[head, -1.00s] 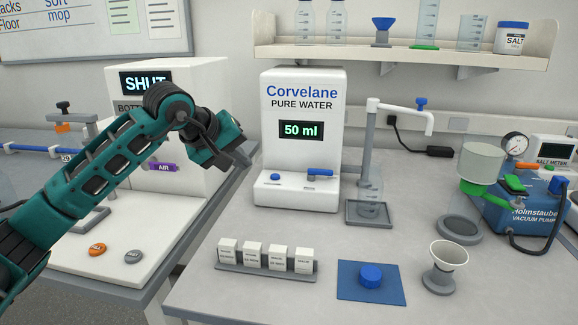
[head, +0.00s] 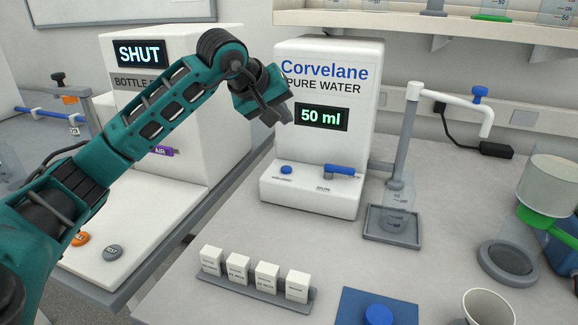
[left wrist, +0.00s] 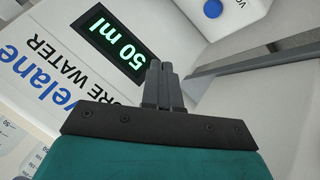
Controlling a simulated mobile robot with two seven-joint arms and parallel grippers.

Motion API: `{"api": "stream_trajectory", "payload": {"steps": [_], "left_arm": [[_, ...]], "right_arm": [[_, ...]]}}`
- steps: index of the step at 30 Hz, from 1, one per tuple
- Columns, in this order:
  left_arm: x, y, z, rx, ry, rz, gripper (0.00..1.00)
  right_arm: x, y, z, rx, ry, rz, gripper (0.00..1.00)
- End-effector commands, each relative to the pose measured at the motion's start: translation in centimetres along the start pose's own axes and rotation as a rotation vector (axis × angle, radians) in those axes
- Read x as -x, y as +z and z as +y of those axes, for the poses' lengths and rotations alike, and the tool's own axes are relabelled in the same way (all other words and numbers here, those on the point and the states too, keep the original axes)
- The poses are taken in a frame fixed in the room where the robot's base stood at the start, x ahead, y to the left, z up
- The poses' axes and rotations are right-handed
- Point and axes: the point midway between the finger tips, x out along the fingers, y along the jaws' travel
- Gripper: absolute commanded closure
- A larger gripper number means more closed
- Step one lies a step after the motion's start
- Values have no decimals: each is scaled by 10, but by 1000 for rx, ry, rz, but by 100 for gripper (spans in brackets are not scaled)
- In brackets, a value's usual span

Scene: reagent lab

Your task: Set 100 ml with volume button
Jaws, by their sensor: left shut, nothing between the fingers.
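The white Corvelane pure water dispenser (head: 318,150) stands at the middle of the head view. Its display (head: 321,117) reads "50 ml". The round blue volume button (head: 286,170) sits on its front ledge, left of a blue lever (head: 338,170). My left gripper (head: 286,118) is shut and empty, in the air in front of the dispenser's face, above the button and apart from it. In the left wrist view, the shut fingers (left wrist: 160,80) show beside the display (left wrist: 112,42), with the blue button (left wrist: 213,9) at the top. My right gripper is not in view.
A glass vessel (head: 396,212) stands on a grey tray under the white spout (head: 455,100). A rack of white boxes (head: 252,283) and a blue mat (head: 355,305) lie in front. The white bottle machine (head: 205,110) showing "SHUT" stands at the left.

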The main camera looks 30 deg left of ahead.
Motion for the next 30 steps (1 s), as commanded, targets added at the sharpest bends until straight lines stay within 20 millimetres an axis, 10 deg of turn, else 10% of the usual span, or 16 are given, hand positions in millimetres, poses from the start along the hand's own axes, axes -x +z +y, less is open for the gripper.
{"api": "stream_trajectory", "payload": {"steps": [15, 30], "left_arm": [[-33, 25, -24, 1, 0, -2, 100], [-61, 45, -45, 0, 0, 0, 100]], "right_arm": [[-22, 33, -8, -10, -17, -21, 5], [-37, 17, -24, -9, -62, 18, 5]]}}
